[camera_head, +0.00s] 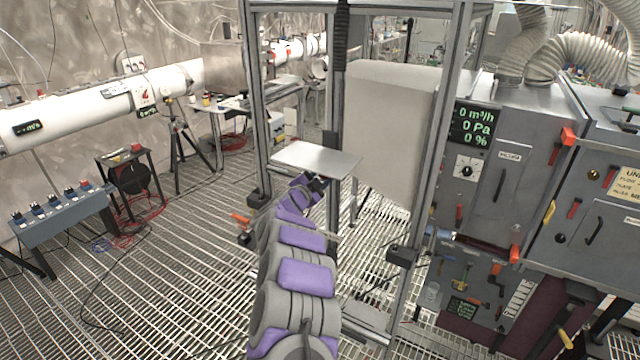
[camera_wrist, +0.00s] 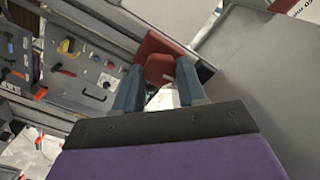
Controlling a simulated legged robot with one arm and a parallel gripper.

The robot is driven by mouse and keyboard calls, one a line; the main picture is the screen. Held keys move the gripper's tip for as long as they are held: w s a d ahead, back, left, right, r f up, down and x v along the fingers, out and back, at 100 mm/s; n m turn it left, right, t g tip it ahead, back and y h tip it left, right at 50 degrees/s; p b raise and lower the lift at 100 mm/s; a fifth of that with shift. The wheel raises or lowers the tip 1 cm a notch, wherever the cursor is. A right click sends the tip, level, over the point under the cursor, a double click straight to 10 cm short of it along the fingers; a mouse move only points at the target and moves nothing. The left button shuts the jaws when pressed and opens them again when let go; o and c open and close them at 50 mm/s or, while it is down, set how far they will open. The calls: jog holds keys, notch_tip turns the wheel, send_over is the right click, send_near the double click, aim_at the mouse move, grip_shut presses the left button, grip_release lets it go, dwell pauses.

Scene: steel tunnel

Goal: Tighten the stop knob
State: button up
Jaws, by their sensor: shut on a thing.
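My gripper (camera_wrist: 160,76) shows in the wrist view with two blue-grey fingers apart, one on each side of a rounded dark red piece (camera_wrist: 159,65). I take this red piece for the stop knob, and the fingers are shut on it. A larger red block sits right behind it. In the head view my arm reaches away from me, and my gripper (camera_head: 318,183) is small and dark, close to the front edge of a flat grey plate (camera_head: 317,159). The knob is hidden there behind my arm and the plate.
A metal frame (camera_head: 259,110) stands around the plate, with a large pale box (camera_head: 392,125) to the right. Grey cabinets (camera_head: 500,165) and a tool panel (camera_head: 470,282) are farther right. A blue-grey control box (camera_head: 62,216) stands left. The grated floor between is mostly clear.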

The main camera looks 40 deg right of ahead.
jog(key=shift+m+b, duration=0.35)
jog(key=shift+m, duration=0.15)
jog(key=o, duration=1.1)
jog(key=shift+c, duration=0.2)
jog(key=p+v, duration=0.2)
jog(key=v, duration=1.5)
jog(key=shift+a+p, duration=0.15)
jog(key=shift+p, duration=0.2)
jog(key=shift+w, duration=0.1)
